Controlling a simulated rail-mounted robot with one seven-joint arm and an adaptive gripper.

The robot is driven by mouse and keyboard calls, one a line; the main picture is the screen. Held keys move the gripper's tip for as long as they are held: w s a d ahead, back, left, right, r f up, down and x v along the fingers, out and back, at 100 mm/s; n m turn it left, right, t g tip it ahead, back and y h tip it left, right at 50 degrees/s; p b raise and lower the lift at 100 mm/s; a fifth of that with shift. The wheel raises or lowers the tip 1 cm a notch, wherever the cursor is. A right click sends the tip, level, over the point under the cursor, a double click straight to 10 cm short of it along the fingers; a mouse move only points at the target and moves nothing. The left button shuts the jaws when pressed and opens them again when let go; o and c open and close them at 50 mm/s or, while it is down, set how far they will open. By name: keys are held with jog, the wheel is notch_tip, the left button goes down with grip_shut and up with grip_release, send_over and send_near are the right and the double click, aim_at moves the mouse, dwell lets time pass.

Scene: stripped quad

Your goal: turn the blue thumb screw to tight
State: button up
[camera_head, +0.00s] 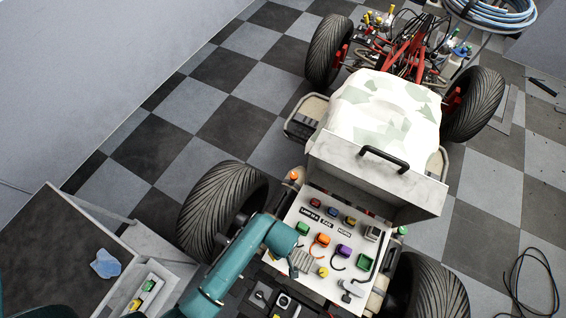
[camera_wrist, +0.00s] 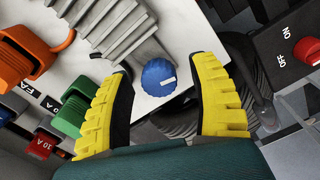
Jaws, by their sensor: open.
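The blue thumb screw (camera_wrist: 160,77) is a round, ridged knob with a white mark, on the pale panel near its edge in the wrist view. My gripper (camera_wrist: 163,66) has two yellow, ribbed fingers with dark inner pads. They are open, one on each side of the screw, with clear gaps and no visible contact. In the head view my teal arm reaches over the left side of the panel (camera_head: 315,232), and I cannot make out the blue screw there.
A finned grey block (camera_wrist: 118,30) is beside the screw. Green (camera_wrist: 76,112) and orange (camera_wrist: 28,50) connectors lie to the left. A dark switch box (camera_wrist: 290,50) is at right.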

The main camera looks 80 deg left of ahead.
grip_shut()
jog(key=shift+r+m+p, duration=0.1)
jog(key=shift+m+p, duration=0.2)
jog(key=shift+p, duration=0.05)
jog(key=m+p, duration=0.3)
jog(key=shift+r, duration=0.1)
jog(key=m+p, duration=0.3)
jog(key=m, duration=0.3)
jog(key=shift+m+p, duration=0.3)
jog(key=m+p, duration=0.1)
jog(key=m, duration=0.4)
jog(key=shift+m+p, duration=0.3)
jog(key=shift+p, duration=0.05)
jog(key=m, duration=0.3)
jog(key=m+p, duration=0.1)
jog(key=m, duration=0.1)
jog(key=shift+f, duration=0.25)
jog(key=shift+m, duration=0.4)
